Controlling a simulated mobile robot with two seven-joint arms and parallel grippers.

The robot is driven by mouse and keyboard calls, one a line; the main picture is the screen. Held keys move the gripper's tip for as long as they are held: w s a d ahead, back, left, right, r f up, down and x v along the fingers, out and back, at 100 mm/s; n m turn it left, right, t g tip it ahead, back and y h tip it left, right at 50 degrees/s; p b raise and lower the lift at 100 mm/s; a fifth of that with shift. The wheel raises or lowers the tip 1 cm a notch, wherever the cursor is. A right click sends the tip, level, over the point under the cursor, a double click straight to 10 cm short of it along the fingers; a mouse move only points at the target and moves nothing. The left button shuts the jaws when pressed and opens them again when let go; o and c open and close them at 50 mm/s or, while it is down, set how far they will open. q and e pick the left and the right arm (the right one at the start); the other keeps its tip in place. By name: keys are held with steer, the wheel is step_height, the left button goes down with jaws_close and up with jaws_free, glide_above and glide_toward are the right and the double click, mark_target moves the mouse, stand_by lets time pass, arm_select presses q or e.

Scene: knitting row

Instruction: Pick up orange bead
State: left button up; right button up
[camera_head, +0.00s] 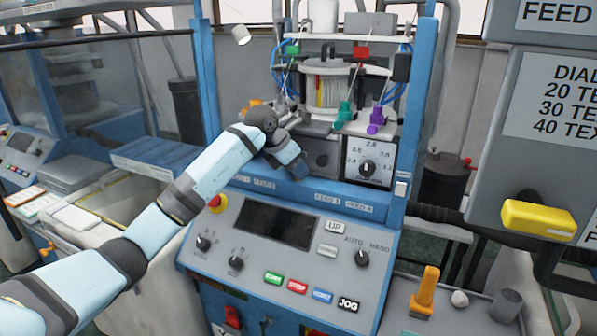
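A small orange piece (254,103), which may be the orange bead, shows just above my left wrist, partly hidden by it. My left arm reaches in from the left to the machine's yarn area. My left gripper (284,108) is by the left side of this area, largely hidden behind my wrist and cluttered with grey parts. I cannot tell whether it is open or shut, or whether it touches the orange piece. A green piece (344,114) and a purple piece (377,119) hang to its right. My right gripper is not in view.
An orange upright piece (426,286) stands on the grey shelf at lower right, beside a pale ball (460,299) and a dark cylinder (506,306). A blue machine post (208,70) rises beside my forearm. The control panel (300,262) lies below.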

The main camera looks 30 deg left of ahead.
arm_select(q)
steer(key=shift+w+f, duration=0.15)
steer(key=shift+f, duration=0.2)
steer(key=shift+c, duration=0.4)
jaws_close()
steer(key=shift+r, duration=0.1)
